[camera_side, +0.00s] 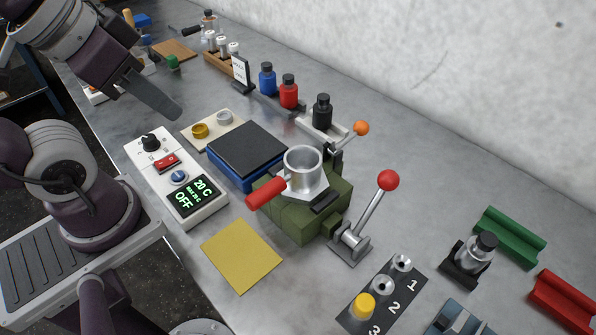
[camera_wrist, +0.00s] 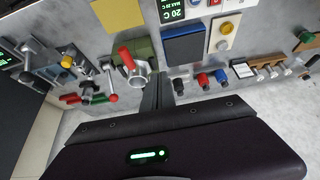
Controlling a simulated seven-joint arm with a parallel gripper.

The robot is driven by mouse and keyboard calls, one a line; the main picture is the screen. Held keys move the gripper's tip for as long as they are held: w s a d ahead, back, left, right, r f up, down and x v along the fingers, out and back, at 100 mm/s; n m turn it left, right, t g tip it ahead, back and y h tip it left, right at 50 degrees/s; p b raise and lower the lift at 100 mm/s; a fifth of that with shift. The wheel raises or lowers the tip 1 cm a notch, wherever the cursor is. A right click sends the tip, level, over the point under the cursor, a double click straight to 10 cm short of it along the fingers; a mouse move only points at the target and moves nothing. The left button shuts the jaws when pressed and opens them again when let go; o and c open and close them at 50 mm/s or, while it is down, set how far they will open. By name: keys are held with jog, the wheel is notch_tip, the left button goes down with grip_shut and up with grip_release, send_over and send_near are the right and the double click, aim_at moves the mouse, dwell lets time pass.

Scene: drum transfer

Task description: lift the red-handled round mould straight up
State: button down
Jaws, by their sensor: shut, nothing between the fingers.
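The round mould (camera_side: 304,170) is a silver open-topped cup with a red handle (camera_side: 266,193) pointing to the lower left. It sits upright on a green block (camera_side: 298,222). In the wrist view the mould (camera_wrist: 138,76) shows near the centre, left of my fingers. My gripper (camera_side: 178,112) is shut and empty, in the air at the upper left of the side view, well apart from the mould. The fingers also show in the wrist view (camera_wrist: 157,82).
A lever with a red knob (camera_side: 388,181) and one with an orange knob (camera_side: 361,128) stand close to the mould. A blue block with a dark top (camera_side: 247,150) and a control box (camera_side: 177,178) are left of it. A yellow mat (camera_side: 241,256) lies in front.

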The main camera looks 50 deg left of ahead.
jog(key=c, duration=2.2)
grip_release()
grip_release()
jog(key=m+g, duration=0.6)
jog(key=m, duration=1.2)
send_over(270, 185)
notch_tip(270, 185, down, 11)
jog(key=shift+s+r, duration=0.1)
jog(key=shift+r, duration=0.1)
notch_tip(270, 185, down, 7)
jog(key=shift+r, duration=0.15)
jog(key=shift+c, duration=0.2)
